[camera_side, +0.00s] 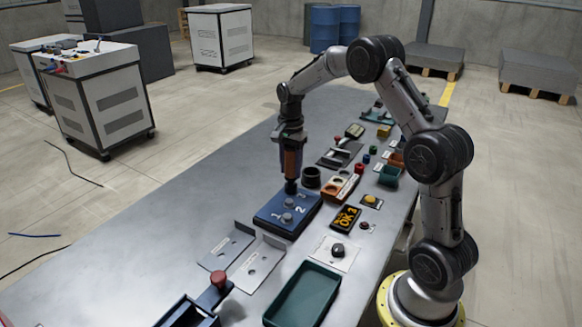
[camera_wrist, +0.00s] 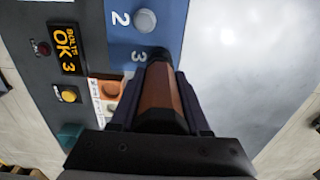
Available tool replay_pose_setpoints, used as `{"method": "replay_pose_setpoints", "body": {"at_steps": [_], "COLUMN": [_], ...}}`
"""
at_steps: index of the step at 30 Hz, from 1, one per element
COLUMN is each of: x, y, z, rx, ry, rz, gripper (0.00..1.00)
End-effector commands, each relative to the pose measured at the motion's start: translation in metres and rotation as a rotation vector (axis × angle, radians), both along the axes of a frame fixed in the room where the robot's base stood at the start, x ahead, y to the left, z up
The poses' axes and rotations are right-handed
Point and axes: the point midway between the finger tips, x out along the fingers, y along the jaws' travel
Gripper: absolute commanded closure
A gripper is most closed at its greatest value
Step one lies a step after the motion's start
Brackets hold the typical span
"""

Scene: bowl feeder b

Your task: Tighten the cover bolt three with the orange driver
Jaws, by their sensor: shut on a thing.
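My gripper (camera_side: 291,153) is shut on the orange driver (camera_side: 291,165) and holds it upright over the blue cover (camera_side: 268,217). In the wrist view the driver (camera_wrist: 160,92) sits between the two dark fingers of my gripper (camera_wrist: 161,108). Bolt two (camera_wrist: 145,20) shows as a grey round head beside the printed 2. Bolt one (camera_side: 287,217) is at the near end.
A display (camera_wrist: 67,48) reads "BOLTS OK 3". A dark round holder (camera_side: 311,177) and an orange-brown block (camera_side: 335,188) stand right of the driver. A green tray (camera_side: 303,292) and metal brackets (camera_side: 227,247) lie nearer. The table's left side is clear.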

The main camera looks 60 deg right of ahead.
Motion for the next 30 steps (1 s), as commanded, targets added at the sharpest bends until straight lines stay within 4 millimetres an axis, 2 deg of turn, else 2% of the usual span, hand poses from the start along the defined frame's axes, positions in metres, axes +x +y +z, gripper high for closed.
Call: {"method": "replay_pose_setpoints", "body": {"at_steps": [4, 30], "x": [0.000, 0.001], "y": [0.000, 0.000], "z": [0.002, 0.055], "rx": [0.000, -0.002], "ry": [0.000, -0.004], "rz": [0.000, 0.000], "gripper": [1.00, 1.00]}}
